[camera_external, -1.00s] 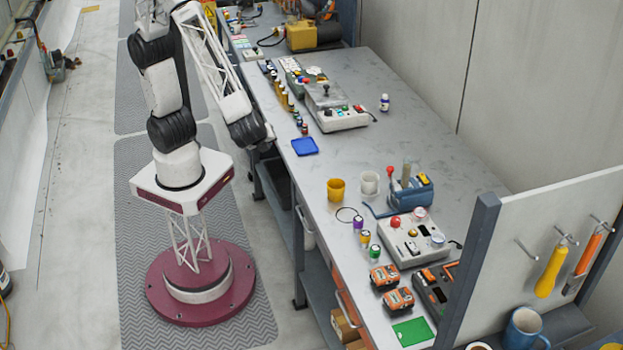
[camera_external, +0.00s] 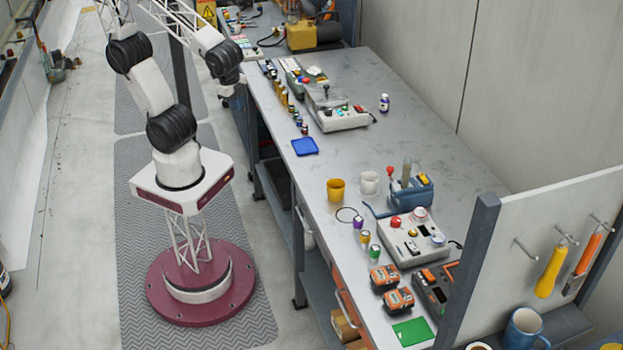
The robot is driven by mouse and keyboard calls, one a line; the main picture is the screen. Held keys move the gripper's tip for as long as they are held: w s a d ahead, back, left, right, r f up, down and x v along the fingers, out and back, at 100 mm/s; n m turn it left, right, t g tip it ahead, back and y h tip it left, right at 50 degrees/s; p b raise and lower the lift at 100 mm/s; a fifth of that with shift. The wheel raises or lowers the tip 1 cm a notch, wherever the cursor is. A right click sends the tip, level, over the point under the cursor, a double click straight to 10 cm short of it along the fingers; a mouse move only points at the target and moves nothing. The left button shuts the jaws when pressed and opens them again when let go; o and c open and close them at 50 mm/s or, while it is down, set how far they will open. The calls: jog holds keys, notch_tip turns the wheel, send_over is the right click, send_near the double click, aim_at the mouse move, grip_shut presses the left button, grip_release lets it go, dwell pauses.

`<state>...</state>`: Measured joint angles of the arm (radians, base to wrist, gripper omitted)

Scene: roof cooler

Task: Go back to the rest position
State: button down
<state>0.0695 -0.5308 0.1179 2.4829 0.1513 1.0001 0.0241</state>
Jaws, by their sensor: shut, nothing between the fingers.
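My gripper (camera_external: 229,92) hangs below the dark wrist at the end of my raised arm, left of the workbench's far left edge. It is small and partly hard to make out; it appears shut with nothing in it. It is over the floor side, apart from the bench (camera_external: 440,140) and from everything on it. My arm stands on its round maroon base on the patterned floor mat (camera_external: 240,315).
On the bench, a blue square (camera_external: 305,146), a yellow cup (camera_external: 336,190), a white cup (camera_external: 369,183), a blue device (camera_external: 412,192) and a grey control box (camera_external: 405,240) stand nearby. Small bottles (camera_external: 285,98) line the left edge.

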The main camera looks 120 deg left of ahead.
jog(key=shift+s+d+r+n+t+h, duration=0.1)
jog(key=shift+s+r+n+t+h, duration=0.35)
jog(key=shift+s+r, duration=0.3)
jog(key=shift+s+d+r+n+t+h, duration=0.1)
jog(key=shift+s+r+n+t+h, duration=0.3)
jog(key=shift+s+r, duration=0.25)
jog(key=shift+f, duration=0.1)
dwell(0.3)
